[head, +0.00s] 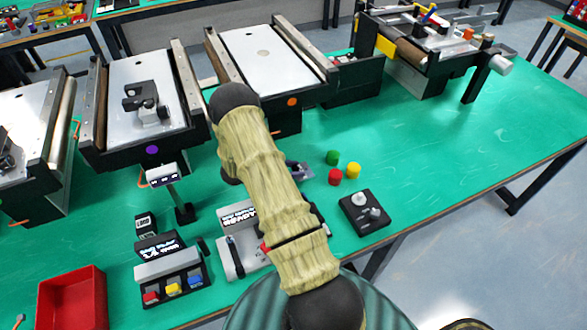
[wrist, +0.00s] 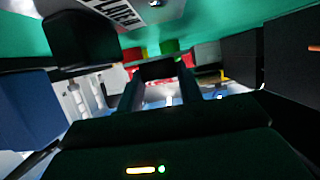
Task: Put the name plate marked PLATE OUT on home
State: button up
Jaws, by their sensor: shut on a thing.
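My gripper (wrist: 160,82) shows in the wrist view as two dark fingers, closed on a small dark piece (wrist: 158,69). No lettering on this piece can be read, so I cannot tell whether it is the PLATE OUT name plate. In the head view my arm hides most of the gripper and what it holds. A small black block with white lettering (head: 145,224) stands on the green table at the lower left; its words are too small to read. The home place cannot be made out. A white lettered surface (wrist: 118,11) shows at the wrist view's top.
A button box (head: 172,270) and a red bin (head: 72,299) stand at the front left. Small conveyors (head: 146,85) line the back. Green, yellow and red cylinders (head: 335,176) and a black knob box (head: 367,212) stand right of my arm. The green table (head: 480,130) is clear farther right.

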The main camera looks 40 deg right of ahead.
jog(key=shift+d+f, duration=0.1)
jog(key=shift+f, duration=0.3)
jog(key=shift+s+f+b, duration=0.25)
jog(key=shift+b, duration=0.1)
jog(key=o, duration=1.1)
jog(key=shift+s+f, duration=0.1)
jog(key=shift+c, duration=0.2)
jog(key=shift+r+p, duration=0.45)
jog(key=shift+r, duration=0.2)
jog(key=v, duration=0.2)
jog(key=b+v, duration=0.1)
jog(key=v, duration=0.4)
jog(key=shift+w+a+r+b, duration=0.15)
jog(key=shift+w+a+b, duration=0.1)
jog(key=shift+w+b, duration=0.15)
jog(key=shift+r, duration=0.1)
